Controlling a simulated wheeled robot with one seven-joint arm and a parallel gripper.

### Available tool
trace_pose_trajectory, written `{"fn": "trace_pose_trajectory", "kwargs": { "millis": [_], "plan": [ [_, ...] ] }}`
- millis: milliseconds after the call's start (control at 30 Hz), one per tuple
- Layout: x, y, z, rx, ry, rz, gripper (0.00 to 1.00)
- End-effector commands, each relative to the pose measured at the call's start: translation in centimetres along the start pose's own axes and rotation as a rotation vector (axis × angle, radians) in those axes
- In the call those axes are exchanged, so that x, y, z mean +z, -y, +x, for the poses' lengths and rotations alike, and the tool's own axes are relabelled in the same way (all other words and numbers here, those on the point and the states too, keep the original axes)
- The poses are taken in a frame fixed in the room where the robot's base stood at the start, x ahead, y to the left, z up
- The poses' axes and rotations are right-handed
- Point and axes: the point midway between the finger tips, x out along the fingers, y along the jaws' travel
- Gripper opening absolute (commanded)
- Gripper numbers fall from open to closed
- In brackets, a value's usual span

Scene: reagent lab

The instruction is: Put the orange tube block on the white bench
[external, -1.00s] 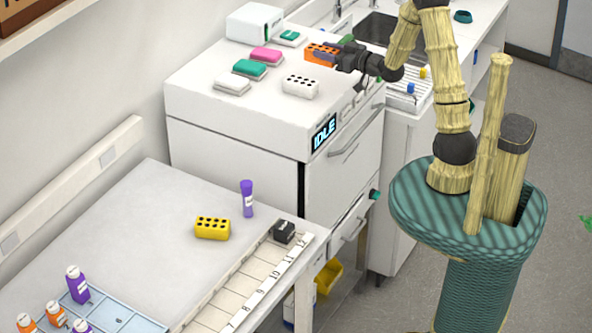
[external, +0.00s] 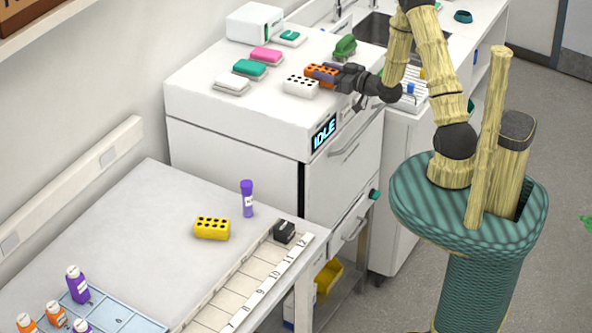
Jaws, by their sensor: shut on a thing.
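The orange tube block (external: 314,72), with dark holes in its top, is between the fingers of my gripper (external: 326,73). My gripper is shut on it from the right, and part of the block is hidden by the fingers. It is over the top of the white machine with the IDLE display, just right of a white tube block (external: 300,85). I cannot tell whether it touches the machine top or hangs above it. The white bench (external: 140,213) is at lower left, lower than the machine top.
A yellow tube block (external: 212,228), a purple-capped tube (external: 247,198) and a black block (external: 284,231) stand on the bench. A blue tray (external: 105,314) with bottles is at its front left. The bench middle is clear. A green object (external: 345,47) stands behind my gripper.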

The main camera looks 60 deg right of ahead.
Motion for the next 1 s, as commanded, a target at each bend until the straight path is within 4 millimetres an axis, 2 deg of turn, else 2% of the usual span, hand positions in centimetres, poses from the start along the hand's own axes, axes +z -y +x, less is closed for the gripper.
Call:
{"fn": "trace_pose_trajectory", "kwargs": {
  "millis": [100,533,567,600,1000],
  "plan": [
    [0.7,0.02,0.0,0.0,-0.001,0.0,0.17],
    [1.2,0.02,-0.01,0.0,-0.002,-0.002,0.17],
    [1.1,0.02,-0.02,0.0,-0.001,-0.001,0.49],
    [1.07,0.02,-0.02,0.0,-0.001,-0.001,0.53],
    [0.61,0.02,-0.03,0.0,-0.001,-0.001,0.53]
  ]
}}
